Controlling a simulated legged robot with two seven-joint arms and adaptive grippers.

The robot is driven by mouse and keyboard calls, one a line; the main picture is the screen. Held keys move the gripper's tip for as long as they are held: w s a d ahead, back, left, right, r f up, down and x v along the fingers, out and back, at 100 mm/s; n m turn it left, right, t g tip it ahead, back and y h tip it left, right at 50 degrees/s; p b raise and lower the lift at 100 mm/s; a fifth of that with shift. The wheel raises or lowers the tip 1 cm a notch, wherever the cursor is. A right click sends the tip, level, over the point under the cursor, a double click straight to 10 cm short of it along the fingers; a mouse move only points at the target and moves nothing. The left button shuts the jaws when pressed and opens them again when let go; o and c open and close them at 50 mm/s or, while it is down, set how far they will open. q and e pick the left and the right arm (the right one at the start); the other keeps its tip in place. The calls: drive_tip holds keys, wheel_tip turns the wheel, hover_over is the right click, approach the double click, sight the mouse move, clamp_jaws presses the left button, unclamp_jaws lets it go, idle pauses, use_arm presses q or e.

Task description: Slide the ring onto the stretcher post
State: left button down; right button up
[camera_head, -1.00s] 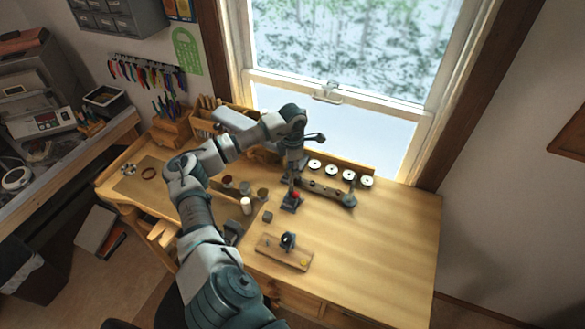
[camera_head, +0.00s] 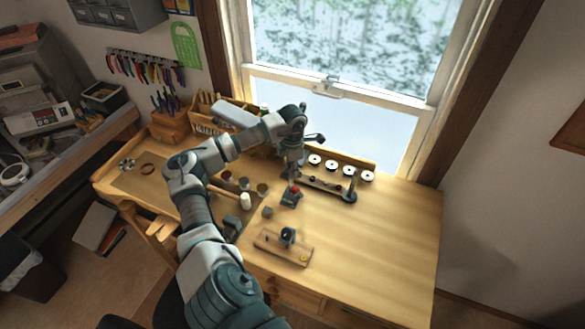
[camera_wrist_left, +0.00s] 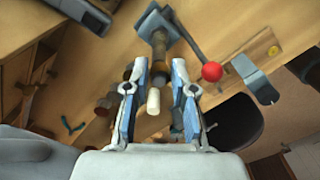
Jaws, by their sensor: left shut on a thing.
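The ring stretcher (camera_head: 290,197) stands on the bench, with a grey base and a red-balled lever. Its red ball (camera_wrist_left: 211,71) shows in the left wrist view, beside its post (camera_wrist_left: 159,50). My left gripper (camera_head: 291,176) points down over the bench, just behind the stretcher in the head view. In the left wrist view my left gripper (camera_wrist_left: 160,68) has its two fingers on either side of the post's line of sight. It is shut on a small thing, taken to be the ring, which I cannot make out. A pale cylinder end (camera_wrist_left: 153,101) shows between the fingers.
A long dark tool bar (camera_head: 327,187) and several white discs (camera_head: 332,166) lie to the right of my gripper. The bench's right side is clear.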

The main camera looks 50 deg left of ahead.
use_arm(q)
drive_tip(key=c, duration=0.9)
unclamp_jaws()
wheel_tip(320, 180, up, 12)
drive_tip(key=shift+f, duration=0.1)
idle(0.5)
